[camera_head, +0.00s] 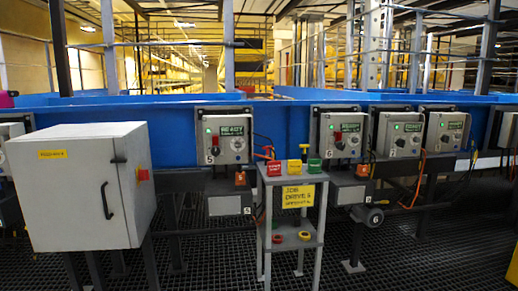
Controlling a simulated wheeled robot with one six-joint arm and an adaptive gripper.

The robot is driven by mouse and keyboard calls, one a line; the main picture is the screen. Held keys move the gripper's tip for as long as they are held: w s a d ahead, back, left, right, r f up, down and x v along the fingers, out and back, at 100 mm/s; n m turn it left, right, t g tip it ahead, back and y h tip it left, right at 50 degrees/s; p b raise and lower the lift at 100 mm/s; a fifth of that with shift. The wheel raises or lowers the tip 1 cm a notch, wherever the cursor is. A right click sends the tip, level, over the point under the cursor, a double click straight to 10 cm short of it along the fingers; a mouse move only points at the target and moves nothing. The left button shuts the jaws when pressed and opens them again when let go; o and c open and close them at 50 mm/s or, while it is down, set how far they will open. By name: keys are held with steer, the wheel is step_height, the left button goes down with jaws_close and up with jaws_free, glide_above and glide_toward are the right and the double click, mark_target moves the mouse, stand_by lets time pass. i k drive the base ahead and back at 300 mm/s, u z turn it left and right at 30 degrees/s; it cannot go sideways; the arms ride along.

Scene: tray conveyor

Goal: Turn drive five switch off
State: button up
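The drive box with a small "5" label (225,138) is mounted on the blue conveyor side, left of the picture's middle. It has a lit green display, a round dial and a red switch handle (215,145) on its left side. The handle looks roughly upright, but it is too small to tell its exact setting. A grey lower box (229,204) also seems marked 5 and has an orange-red part above it. My gripper is not in view.
A grey cabinet (75,185) with a red knob stands at the left front. A small stand (291,245) with red, yellow and green containers and a yellow sign (298,196) stands right of drive five. Similar drive boxes, including drive six (341,136), continue rightward. The floor is dark grating.

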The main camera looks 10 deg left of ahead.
mark_target(215, 151)
steer(key=z, duration=0.25)
steer(key=i, duration=0.65)
steer(key=u, duration=0.6)
steer(key=i, duration=0.75)
steer(key=u, duration=0.75)
